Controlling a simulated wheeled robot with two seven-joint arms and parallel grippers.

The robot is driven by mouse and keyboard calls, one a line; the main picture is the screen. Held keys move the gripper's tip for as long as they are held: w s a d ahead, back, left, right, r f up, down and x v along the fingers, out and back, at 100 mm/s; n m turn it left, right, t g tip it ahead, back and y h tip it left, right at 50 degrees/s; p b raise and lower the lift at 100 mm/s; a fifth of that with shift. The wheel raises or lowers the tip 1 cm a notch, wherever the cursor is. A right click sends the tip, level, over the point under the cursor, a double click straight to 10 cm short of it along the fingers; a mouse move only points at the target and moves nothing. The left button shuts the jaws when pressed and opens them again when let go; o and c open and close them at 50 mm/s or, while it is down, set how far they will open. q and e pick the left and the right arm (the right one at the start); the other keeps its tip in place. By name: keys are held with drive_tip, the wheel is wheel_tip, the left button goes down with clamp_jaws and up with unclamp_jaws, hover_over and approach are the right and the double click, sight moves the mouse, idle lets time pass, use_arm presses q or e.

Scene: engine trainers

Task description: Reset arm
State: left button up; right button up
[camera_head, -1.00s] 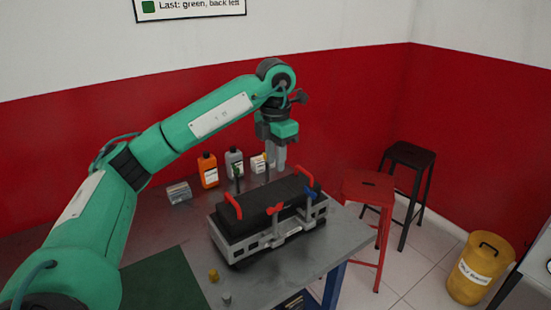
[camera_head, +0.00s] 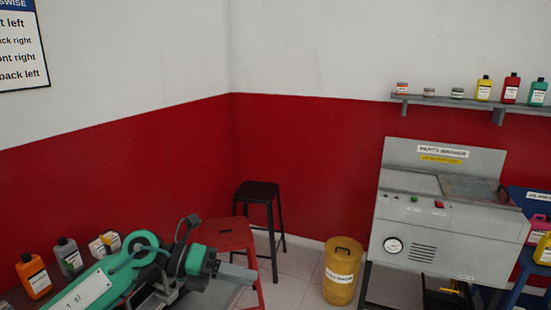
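My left arm comes in low at the left. Its green and black wrist leads to the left gripper (camera_head: 250,275), whose grey fingers point right, past the edge of the workbench area and in front of the red stool. The fingers overlap from this angle, so I cannot tell their gap. I see nothing hanging from them. Some grey parts behind the wrist may belong to the engine trainer, which is mostly hidden or out of view. My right gripper is not in view.
An orange bottle (camera_head: 34,276), a grey bottle (camera_head: 68,257) and a white container (camera_head: 98,247) stand beside my arm. A red stool (camera_head: 222,234), black stool (camera_head: 257,191), yellow bin (camera_head: 342,270) and parts washer (camera_head: 440,225) stand to the right. Floor shows between stools and bin.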

use_arm(q)
wheel_tip(320, 180, up, 5)
drive_tip(key=d+n+t+h, duration=0.2)
drive_tip(key=n+t+h, duration=0.4)
drive_tip(key=n+t, duration=0.25)
drive_tip(key=a+f+n+t+y, duration=0.6)
drive_tip(key=n+y, duration=0.3)
drive_tip(key=n, duration=0.4)
drive_tip(key=a+f+n+t+y, duration=0.4)
drive_tip(key=a+f+n+y, duration=0.4)
drive_tip(key=n, duration=0.4)
drive_tip(key=s+a+f+n+g+y, duration=0.2)
drive_tip(key=s+f+n+g+y, duration=0.25)
drive_tip(key=f, duration=0.35)
drive_tip(key=s+a+f+n+g, duration=0.1)
drive_tip(key=s+f+g, duration=0.35)
drive_tip(key=s, duration=0.25)
drive_tip(key=s+f+n+g+h, duration=0.1)
drive_tip(key=s+f+g, duration=0.2)
drive_tip(key=s+f, duration=0.35)
drive_tip(key=s+a+f+g, duration=0.1)
drive_tip(key=s+f+g, duration=0.2)
drive_tip(key=s, duration=0.6)
wheel_tip(320, 180, down, 31)
drive_tip(key=g, duration=0.1)
drive_tip(key=s+a+f+g, duration=0.1)
drive_tip(key=s+a+f, duration=0.2)
drive_tip(key=s+f, duration=1.6)
drive_tip(key=shift+s+a, duration=0.15)
drive_tip(key=shift+a, duration=0.05)
